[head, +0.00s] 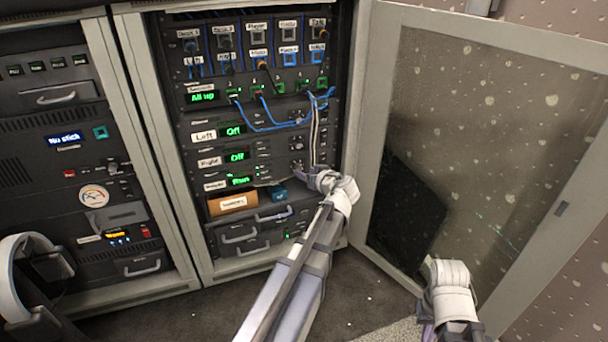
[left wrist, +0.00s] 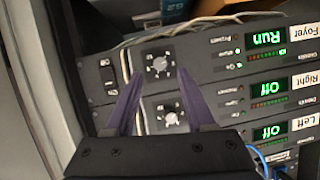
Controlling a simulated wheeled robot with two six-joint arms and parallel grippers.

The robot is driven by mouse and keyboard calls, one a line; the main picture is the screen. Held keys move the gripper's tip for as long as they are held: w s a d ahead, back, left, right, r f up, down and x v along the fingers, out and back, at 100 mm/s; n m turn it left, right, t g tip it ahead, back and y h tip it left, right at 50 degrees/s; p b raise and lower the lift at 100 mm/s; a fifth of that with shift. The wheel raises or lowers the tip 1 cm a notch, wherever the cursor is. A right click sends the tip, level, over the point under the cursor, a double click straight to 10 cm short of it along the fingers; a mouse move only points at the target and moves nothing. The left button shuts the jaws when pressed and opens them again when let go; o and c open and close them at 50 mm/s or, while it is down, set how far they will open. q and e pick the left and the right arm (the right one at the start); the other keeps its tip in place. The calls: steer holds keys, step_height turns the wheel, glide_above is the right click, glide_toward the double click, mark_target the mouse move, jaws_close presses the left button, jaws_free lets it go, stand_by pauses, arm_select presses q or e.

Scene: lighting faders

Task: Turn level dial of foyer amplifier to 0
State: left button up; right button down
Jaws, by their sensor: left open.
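The foyer amplifier (head: 240,181) shows a green "Run" display low in the open rack in the head view. In the left wrist view, which is upside down, its "Foyer" label (left wrist: 301,34) and display are at top right. Its level dial (left wrist: 158,64) is a small grey knob on a dark square plate with tick marks. The dial's pointer is too small to read. My left gripper (left wrist: 160,76) is open, its two purple fingers on either side of the dial in that view; I cannot tell whether they touch it. In the head view my left wrist hides the dial.
The right amplifier's dial (left wrist: 171,118) shows between my fingers nearer the palm. Blue patch cables (head: 265,125) and pale cables (head: 314,135) hang close by. The open rack door (head: 370,120) stands to the right. A cardboard box (head: 233,204) sits below.

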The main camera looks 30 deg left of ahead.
mark_target(300, 169)
arm_select(q)
steer(key=shift+b+x, duration=0.45)
steer(key=shift+x, duration=1.3)
steer(key=shift+c, duration=0.4)
jaws_close()
